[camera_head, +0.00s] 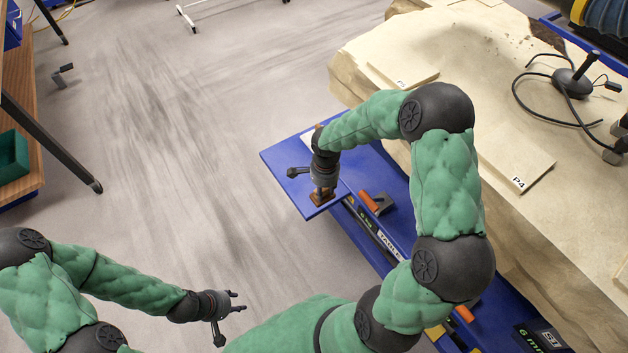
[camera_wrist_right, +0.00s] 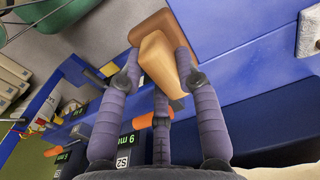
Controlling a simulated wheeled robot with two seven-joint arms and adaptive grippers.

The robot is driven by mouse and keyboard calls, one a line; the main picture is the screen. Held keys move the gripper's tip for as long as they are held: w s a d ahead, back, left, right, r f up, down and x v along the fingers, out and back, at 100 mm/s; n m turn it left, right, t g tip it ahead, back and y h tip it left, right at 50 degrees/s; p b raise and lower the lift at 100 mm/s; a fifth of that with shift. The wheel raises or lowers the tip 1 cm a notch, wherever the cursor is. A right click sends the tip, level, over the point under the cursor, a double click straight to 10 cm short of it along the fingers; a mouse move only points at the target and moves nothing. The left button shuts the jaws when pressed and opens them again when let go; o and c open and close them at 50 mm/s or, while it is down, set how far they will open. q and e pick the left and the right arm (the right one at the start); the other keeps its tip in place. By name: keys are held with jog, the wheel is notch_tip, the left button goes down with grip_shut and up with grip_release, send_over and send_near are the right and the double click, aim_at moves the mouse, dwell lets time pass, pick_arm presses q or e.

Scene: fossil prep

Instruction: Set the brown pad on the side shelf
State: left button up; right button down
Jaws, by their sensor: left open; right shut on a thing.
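The brown pad (camera_head: 321,199) is in my right gripper (camera_head: 322,190), over the front part of the blue side shelf (camera_head: 285,158). In the right wrist view the pad shows a tan upper block (camera_wrist_right: 160,62) and a darker brown base (camera_wrist_right: 150,27). My right gripper's fingers (camera_wrist_right: 160,75) are shut around the tan block. The base is close against the blue shelf surface (camera_wrist_right: 235,35); I cannot tell whether it touches. My left gripper (camera_head: 234,308) is open and empty above the floor at the lower left.
A large pale stone block (camera_head: 480,85) with plates labelled P4 (camera_head: 518,184) fills the right. A blue rail with an orange-handled tool (camera_head: 371,203) and labels runs along its front. A wooden shelf unit (camera_head: 20,80) stands far left. The floor between is clear.

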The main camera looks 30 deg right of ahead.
jog(key=w+d+f+b, duration=0.1)
jog(key=w+f, duration=0.1)
jog(key=w, duration=0.1)
jog(key=w+d+f+b, duration=0.1)
jog(key=w+f, duration=0.2)
jog(key=w+d+f+b, duration=0.1)
jog(key=w+f, duration=0.2)
jog(key=shift+w+d+b, duration=0.2)
jog(key=shift+b, duration=0.1)
jog(key=shift+w+f, duration=0.15)
jog(key=shift+f, duration=0.05)
jog(key=shift+d+f+b, duration=0.1)
jog(key=shift+f+b, duration=0.95)
jog(key=shift+f, duration=0.55)
jog(key=shift+r, duration=0.1)
